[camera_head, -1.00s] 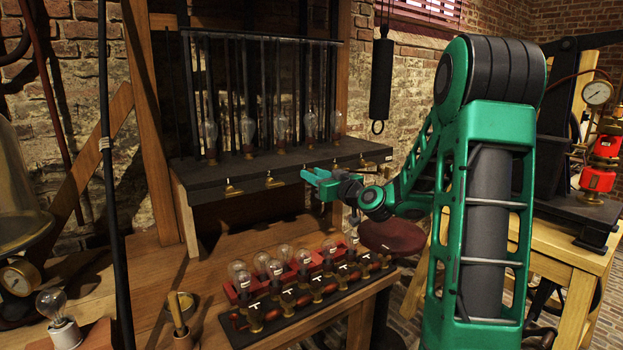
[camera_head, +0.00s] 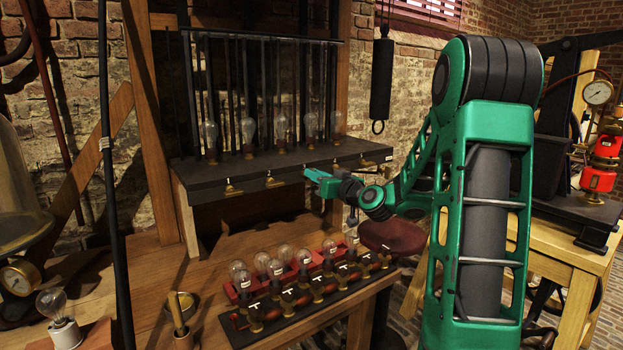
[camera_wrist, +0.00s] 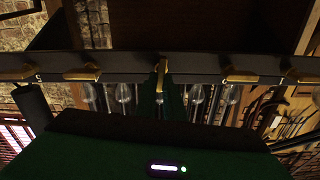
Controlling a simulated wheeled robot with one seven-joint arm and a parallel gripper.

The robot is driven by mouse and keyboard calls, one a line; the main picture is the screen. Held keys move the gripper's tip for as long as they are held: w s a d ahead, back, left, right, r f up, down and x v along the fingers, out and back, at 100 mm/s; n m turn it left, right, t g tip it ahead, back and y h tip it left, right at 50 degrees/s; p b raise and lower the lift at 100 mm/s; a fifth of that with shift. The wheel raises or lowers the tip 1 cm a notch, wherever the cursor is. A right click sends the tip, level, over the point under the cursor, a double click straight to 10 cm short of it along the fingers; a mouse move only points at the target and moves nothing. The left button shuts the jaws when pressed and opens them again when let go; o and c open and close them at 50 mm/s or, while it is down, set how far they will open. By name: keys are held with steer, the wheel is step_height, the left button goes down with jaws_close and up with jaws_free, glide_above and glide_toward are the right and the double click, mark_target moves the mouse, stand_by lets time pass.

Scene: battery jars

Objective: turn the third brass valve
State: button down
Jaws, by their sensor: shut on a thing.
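A row of brass valves runs along the front edge of a dark shelf (camera_head: 230,172). The third brass valve (camera_wrist: 161,68) is in the middle of the row in the wrist view, its handle upright, while the handles on both sides lie level. My gripper (camera_head: 310,175) is at the shelf edge, its fingers shut on this third valve. In the head view the fingers mostly hide that valve. The first valve (camera_head: 232,189) and second valve (camera_head: 272,181) are left of my gripper; the fourth (camera_head: 337,163) and fifth (camera_head: 362,158) are right of it.
Glass bulbs (camera_head: 248,132) and dark rods stand on the shelf. Below, a red rack of bulbs (camera_head: 243,296) and a black strip with brass fittings (camera_head: 300,320) sit on the wooden bench (camera_head: 130,300). A black cylinder (camera_head: 381,80) hangs to the right.

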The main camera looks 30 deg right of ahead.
steer(key=shift+d+f+m, duration=0.2)
steer(key=shift+f+m, duration=0.05)
steer(key=shift+m, duration=2.45)
steer(key=shift+d+f+m, duration=0.2)
steer(key=shift+f+m, duration=0.1)
steer(key=shift+m, duration=2.4)
steer(key=shift+d+f+m, duration=0.2)
steer(key=shift+f+m, duration=0.05)
steer(key=shift+m, duration=2.45)
steer(key=c, duration=1.9)
jaws_free()
steer(key=shift+o, duration=0.2)
steer(key=shift+s+r, duration=0.1)
